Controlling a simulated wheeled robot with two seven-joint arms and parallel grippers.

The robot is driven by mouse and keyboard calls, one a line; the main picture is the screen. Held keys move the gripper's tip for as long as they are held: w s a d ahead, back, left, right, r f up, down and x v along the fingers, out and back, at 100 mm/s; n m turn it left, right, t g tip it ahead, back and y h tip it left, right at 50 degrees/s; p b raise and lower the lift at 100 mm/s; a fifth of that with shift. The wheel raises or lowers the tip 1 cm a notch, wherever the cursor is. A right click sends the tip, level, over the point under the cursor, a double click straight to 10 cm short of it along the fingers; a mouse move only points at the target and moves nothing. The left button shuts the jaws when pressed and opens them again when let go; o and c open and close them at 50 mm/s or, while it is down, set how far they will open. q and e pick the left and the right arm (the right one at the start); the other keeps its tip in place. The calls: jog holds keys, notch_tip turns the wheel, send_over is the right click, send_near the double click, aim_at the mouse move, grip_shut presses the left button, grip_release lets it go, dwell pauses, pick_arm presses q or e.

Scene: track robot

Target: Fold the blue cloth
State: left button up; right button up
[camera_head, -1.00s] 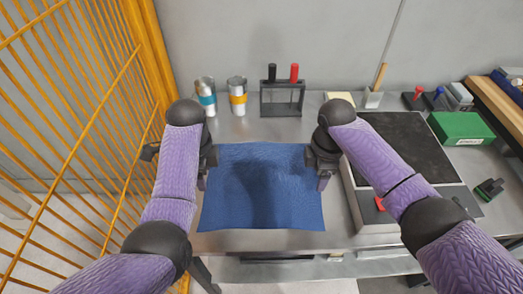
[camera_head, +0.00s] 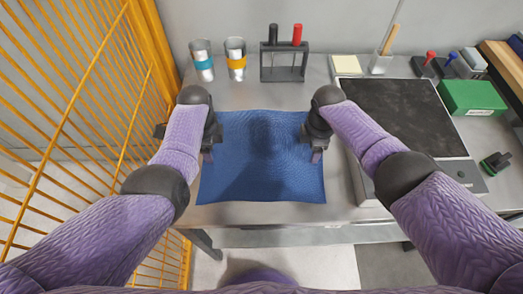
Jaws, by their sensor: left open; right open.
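The blue cloth (camera_head: 262,165) lies spread out flat on the grey metal table, roughly rectangular, with its front edge near the table's front edge. My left gripper (camera_head: 207,156) is open at the cloth's left edge, pointing down. My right gripper (camera_head: 316,155) is open at the cloth's right edge, also pointing down. I cannot tell whether either gripper touches the cloth. The arms' wrists hide small parts of its back left and back right edges.
Two cups with a blue band (camera_head: 202,62) and a yellow band (camera_head: 236,60) stand behind the cloth, beside a black rack (camera_head: 283,60). A dark-topped panel (camera_head: 405,115) lies to the right, with a green box (camera_head: 472,98) beyond it. A yellow fence (camera_head: 135,110) borders the left.

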pick_arm(q)
jog(key=shift+f, duration=0.2)
pick_arm(e)
jog(key=shift+f, duration=0.15)
pick_arm(q)
grip_shut()
pick_arm(e)
grip_shut()
jog(key=shift+s, duration=0.1)
pick_arm(q)
jog(key=shift+r, duration=0.1)
